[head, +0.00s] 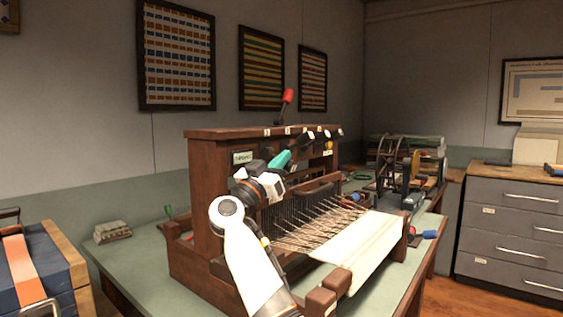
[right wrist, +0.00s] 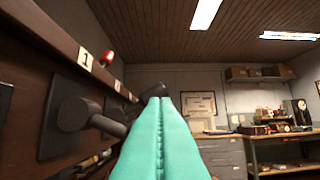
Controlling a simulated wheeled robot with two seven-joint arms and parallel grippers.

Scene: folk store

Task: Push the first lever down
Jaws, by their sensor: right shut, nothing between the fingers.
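The brown wooden loom (head: 210,170) stands on a green-topped table in the head view. In the right wrist view, the first lever (right wrist: 76,112) is a dark cylindrical handle on a black plate, below the label "1" (right wrist: 86,58). It sticks out from the wooden beam. My right gripper (head: 287,157) is shut and empty, with teal fingers in front of the loom's upper beam. In the right wrist view the fingers (right wrist: 160,105) are together, just right of the lever's end; contact cannot be told. My left gripper is not in view.
More dark levers (head: 306,138) stick out along the beam to the right. A red-tipped lever (head: 287,97) rises above the loom. Warp threads and white cloth (head: 362,243) stretch below my right gripper. A blue box (head: 45,265) stands at left, grey drawers (head: 510,235) at right.

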